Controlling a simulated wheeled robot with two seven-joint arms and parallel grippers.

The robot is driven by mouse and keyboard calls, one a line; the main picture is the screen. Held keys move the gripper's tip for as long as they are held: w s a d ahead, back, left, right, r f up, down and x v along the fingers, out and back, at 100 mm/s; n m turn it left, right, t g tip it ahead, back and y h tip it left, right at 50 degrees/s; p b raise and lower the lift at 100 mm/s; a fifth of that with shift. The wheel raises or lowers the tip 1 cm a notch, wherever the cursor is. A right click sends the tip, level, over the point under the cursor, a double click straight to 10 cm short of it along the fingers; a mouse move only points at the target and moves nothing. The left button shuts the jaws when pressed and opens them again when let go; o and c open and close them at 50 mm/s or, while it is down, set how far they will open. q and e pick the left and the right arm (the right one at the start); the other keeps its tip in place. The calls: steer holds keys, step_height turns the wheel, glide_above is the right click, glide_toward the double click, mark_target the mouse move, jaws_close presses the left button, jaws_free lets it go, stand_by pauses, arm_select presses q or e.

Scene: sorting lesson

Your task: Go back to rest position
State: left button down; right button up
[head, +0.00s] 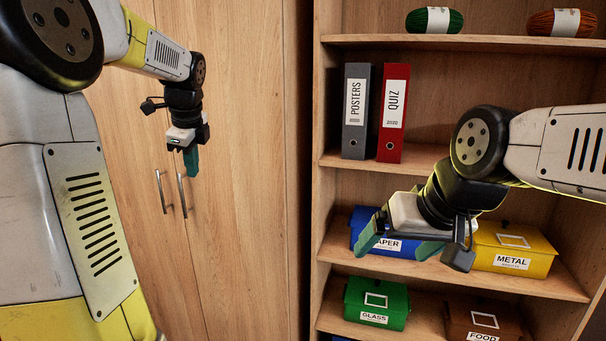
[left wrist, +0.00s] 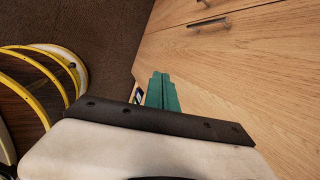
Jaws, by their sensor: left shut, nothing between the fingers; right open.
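My left gripper (head: 191,160) hangs with its green fingers pointing down in front of the wooden cabinet doors in the head view. Its fingers are together with nothing between them. They also show side by side in the left wrist view (left wrist: 162,92), against the wood. My right gripper (head: 397,246) is in front of the shelf unit at the right in the head view. Its green fingers are spread apart and empty. It covers part of the blue PAPER box (head: 365,224) behind it.
The cabinet has two upright handles (head: 182,195) close to my left gripper. The shelves hold a grey POSTERS binder (head: 355,130), a red QUIZ binder (head: 393,130), a yellow METAL box (head: 540,250), a green GLASS box (head: 395,301), a brown FOOD box (head: 468,318) and yarn (head: 417,20).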

arm_select(q)
steer(key=s+d+f+n+h, duration=0.1)
steer(key=s+d+n, duration=0.3)
steer(key=s+n, duration=0.2)
steer(key=s+d+f+n+t+h, duration=0.1)
steer(key=s+d+n, duration=0.4)
steer(key=s, duration=0.6)
steer(key=s+d+f+n+t+h, duration=0.1)
steer(key=s+d+f+n+h, duration=0.1)
steer(key=s+d+n, duration=0.3)
steer(key=s+f+n, duration=0.1)
steer(key=s+n, duration=0.1)
steer(key=s, duration=0.1)
steer(key=shift+s+d, duration=0.15)
steer(key=shift+f, duration=0.1)
